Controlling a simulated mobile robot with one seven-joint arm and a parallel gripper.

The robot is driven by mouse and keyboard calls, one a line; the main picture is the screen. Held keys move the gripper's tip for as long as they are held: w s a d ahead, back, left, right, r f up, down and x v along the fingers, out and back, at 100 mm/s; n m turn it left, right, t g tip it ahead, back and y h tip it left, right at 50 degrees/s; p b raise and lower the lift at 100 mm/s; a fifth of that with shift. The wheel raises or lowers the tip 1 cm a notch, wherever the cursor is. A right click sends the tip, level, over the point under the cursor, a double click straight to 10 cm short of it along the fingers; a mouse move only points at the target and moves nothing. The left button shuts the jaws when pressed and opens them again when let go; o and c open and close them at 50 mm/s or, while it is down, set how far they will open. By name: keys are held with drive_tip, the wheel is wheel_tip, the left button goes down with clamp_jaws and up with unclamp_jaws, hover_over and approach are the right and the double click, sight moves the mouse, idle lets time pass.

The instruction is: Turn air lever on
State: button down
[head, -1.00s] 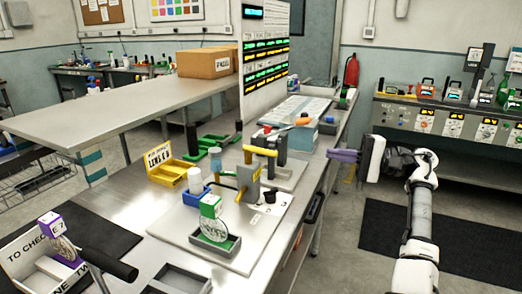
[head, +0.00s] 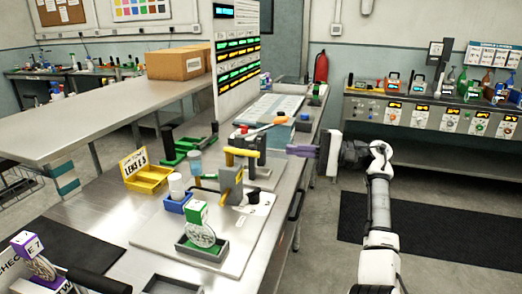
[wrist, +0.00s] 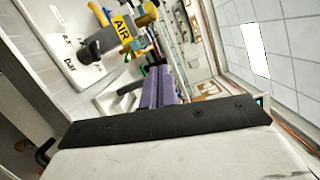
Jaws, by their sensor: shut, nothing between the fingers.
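The air fixture is a grey block (head: 231,182) with a yellow handle on top, standing on a pale plate on the bench. The lever lies over a white plate (wrist: 88,72) with small marks that I cannot read clearly. My gripper (head: 298,150) has purple fingers, which also show in the wrist view (wrist: 156,85). It is shut and empty, to the right of the fixture and apart from it.
A dark clamp stand with a red knob (head: 244,130) stands behind the fixture, near my fingers. A yellow bin (head: 147,176) is at left. The floor right of the bench has a dark mat (head: 420,232).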

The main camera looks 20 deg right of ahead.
sight(242, 152)
drive_tip(key=a+r+p, duration=0.1)
drive_tip(key=a+p, duration=0.3)
drive_tip(key=a, duration=0.5)
drive_tip(key=shift+s+a+p, duration=0.3)
drive_tip(key=shift+a, duration=0.1)
drive_tip(key=shift+s+f+t+b, duration=0.15)
drive_tip(key=shift+t+b, duration=0.15)
drive_tip(key=shift+b, duration=0.75)
drive_tip(key=shift+s+m+t+b, duration=0.1)
drive_tip(key=shift+m+t+b, duration=0.2)
drive_tip(key=shift+m+b, duration=0.1)
